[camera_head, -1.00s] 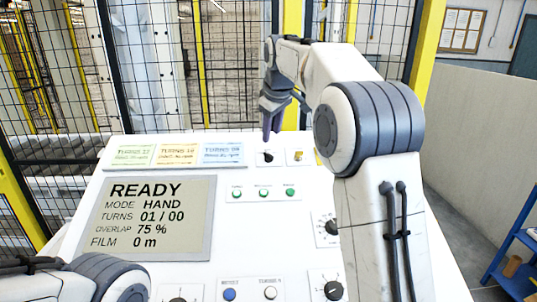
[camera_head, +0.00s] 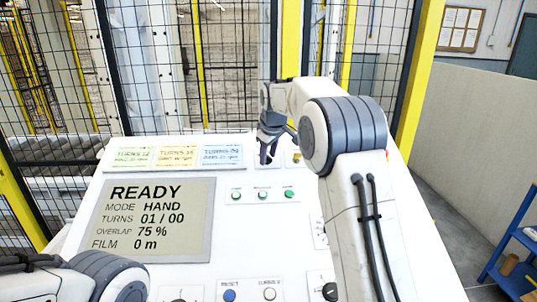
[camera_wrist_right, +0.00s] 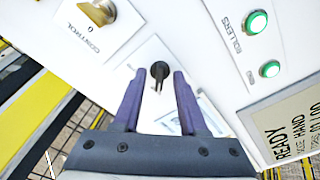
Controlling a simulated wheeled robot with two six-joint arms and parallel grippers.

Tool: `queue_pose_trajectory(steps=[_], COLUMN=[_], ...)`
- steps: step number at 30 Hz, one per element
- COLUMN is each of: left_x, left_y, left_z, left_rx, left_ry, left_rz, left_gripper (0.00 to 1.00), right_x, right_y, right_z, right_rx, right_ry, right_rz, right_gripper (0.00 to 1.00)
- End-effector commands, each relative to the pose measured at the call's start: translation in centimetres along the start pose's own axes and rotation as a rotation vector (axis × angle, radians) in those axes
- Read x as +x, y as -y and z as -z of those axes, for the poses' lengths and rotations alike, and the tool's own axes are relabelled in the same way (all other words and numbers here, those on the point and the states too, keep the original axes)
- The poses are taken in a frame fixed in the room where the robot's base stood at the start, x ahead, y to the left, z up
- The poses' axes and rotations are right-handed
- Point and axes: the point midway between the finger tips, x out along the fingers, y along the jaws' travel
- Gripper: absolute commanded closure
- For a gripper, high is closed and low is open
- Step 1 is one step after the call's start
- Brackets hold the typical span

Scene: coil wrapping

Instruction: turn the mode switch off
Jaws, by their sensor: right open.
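The mode switch appears to be the small black knob (camera_wrist_right: 160,70) on a white plate in the right wrist view; its lettering is not readable. In the head view my right gripper's fingers cover most of it. My right gripper (camera_head: 266,158) points down at the top of the panel. In the wrist view its two purple fingers (camera_wrist_right: 158,78) are open, one on each side of the knob, with nothing between them but the knob; whether they touch it I cannot tell. The display (camera_head: 150,220) reads READY, MODE HAND. My left gripper is out of view.
A brass CONTROL switch (camera_wrist_right: 98,12) sits beside the knob. Green lamp buttons (camera_head: 262,195) are below it, and coloured cards (camera_head: 176,156) lie to its left. A blue button (camera_head: 229,295) and dials are near the panel's bottom. A mesh fence (camera_head: 150,70) stands behind.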

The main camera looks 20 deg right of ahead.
Motion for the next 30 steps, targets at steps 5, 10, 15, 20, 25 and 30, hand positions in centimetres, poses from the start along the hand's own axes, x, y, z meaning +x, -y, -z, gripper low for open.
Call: queue_pose_trajectory(steps=[5, 10, 15, 20, 25, 30], left_x=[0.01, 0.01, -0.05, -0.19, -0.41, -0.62], left_y=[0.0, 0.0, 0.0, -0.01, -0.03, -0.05], left_z=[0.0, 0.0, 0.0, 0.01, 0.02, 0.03], left_rx=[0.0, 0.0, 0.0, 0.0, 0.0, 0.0], left_ry=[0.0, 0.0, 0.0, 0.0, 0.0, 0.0], left_rz=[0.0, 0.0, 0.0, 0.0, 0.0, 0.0], left_gripper=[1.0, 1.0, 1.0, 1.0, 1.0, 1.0], right_x=[-0.02, -0.03, -0.05, -0.07, -0.1, -0.08], right_y=[0.0, 0.01, 0.01, 0.02, 0.01, 0.04], right_z=[-0.01, 0.0, 0.0, 0.01, 0.06, 0.03], right_rx=[0.0, 0.001, 0.018, 0.077, 0.191, 0.334], right_ry=[0.0, 0.0, 0.001, 0.001, 0.0, 0.001], right_rz=[0.0, 0.0, -0.001, -0.006, -0.016, -0.028], right_gripper=[1.0, 1.0, 1.0, 1.0, 1.0, 1.0])
